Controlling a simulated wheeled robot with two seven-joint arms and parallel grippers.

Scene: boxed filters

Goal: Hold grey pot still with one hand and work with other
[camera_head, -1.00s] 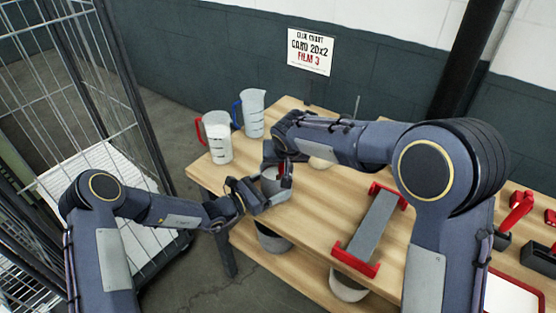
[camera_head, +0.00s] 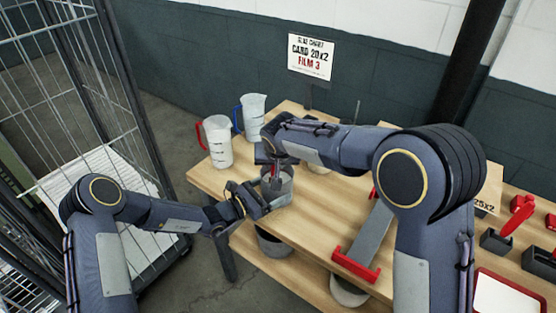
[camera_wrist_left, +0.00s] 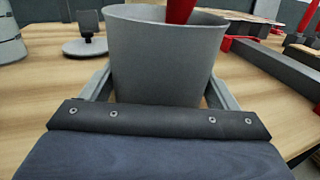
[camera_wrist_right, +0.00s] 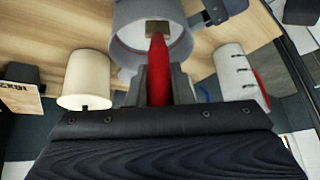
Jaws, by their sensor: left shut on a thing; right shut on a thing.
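The grey pot (camera_head: 287,187) stands upright near the table's left front edge. My left gripper (camera_head: 263,203) is shut on it, with one finger on each side of the pot (camera_wrist_left: 165,60) in the left wrist view. My right gripper (camera_head: 274,168) is above the pot, shut on a red-handled tool (camera_wrist_right: 159,70). The tool points down into the pot, and its tan, flat end shows inside the rim in the right wrist view. The red handle also shows over the pot in the left wrist view (camera_wrist_left: 180,10).
A red-handled jug (camera_head: 217,146) and a blue-handled jug (camera_head: 254,118) stand behind the pot. A grey bar with red ends (camera_head: 364,247) lies to the right. A sign (camera_head: 311,57) stands at the back. Red tools in dark holders (camera_head: 497,243) are far right.

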